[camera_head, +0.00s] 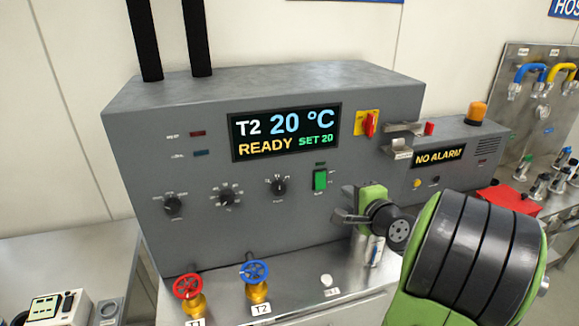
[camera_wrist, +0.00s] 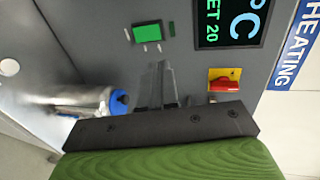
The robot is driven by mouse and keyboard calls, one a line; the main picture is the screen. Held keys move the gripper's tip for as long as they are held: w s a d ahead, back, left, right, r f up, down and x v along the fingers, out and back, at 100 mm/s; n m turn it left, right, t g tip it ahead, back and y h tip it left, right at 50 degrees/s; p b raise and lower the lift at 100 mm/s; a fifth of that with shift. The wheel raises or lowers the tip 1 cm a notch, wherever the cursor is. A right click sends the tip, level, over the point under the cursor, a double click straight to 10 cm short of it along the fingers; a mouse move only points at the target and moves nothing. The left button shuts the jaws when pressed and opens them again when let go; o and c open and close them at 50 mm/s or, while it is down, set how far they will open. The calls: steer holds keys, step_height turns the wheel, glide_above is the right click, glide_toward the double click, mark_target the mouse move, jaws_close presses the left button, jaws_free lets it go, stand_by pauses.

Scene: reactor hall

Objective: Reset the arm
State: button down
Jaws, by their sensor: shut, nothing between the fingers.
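My arm, green with a black ribbed joint, shows at the lower right of the head view. My gripper (camera_head: 345,217) is in front of the grey control box (camera_head: 200,110), to the right of its knobs and just below the green switch (camera_head: 320,180). In the wrist view the gripper fingers (camera_wrist: 155,88) are together and empty, pointing at the panel. The green switch (camera_wrist: 146,34) and the red-and-yellow rotary switch (camera_wrist: 224,82) lie beyond the fingers, apart from them as far as I can tell.
The display (camera_head: 285,132) reads T2 20 °C, READY, SET 20. A red valve wheel (camera_head: 188,286) and a blue valve wheel (camera_head: 254,271) stand below the panel. An alarm box (camera_head: 440,157) reading NO ALARM is at the right, with a red cloth (camera_head: 510,199) beside it.

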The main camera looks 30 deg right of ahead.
steer(key=s+a+f+n+g+y, duration=0.2)
steer(key=a+n+g+y, duration=0.3)
steer(key=a+n, duration=1.25)
steer(key=s+a+n+g, duration=0.2)
steer(key=s+a, duration=0.3)
steer(key=s, duration=0.2)
steer(key=s+a+f+n+g, duration=0.1)
steer(key=s+a+g, duration=0.1)
steer(key=s+a, duration=0.3)
steer(key=s, duration=0.3)
steer(key=shift+s+a+f+n+h, duration=0.25)
steer(key=shift+a+n+h, duration=0.05)
steer(key=shift+n+h, duration=0.1)
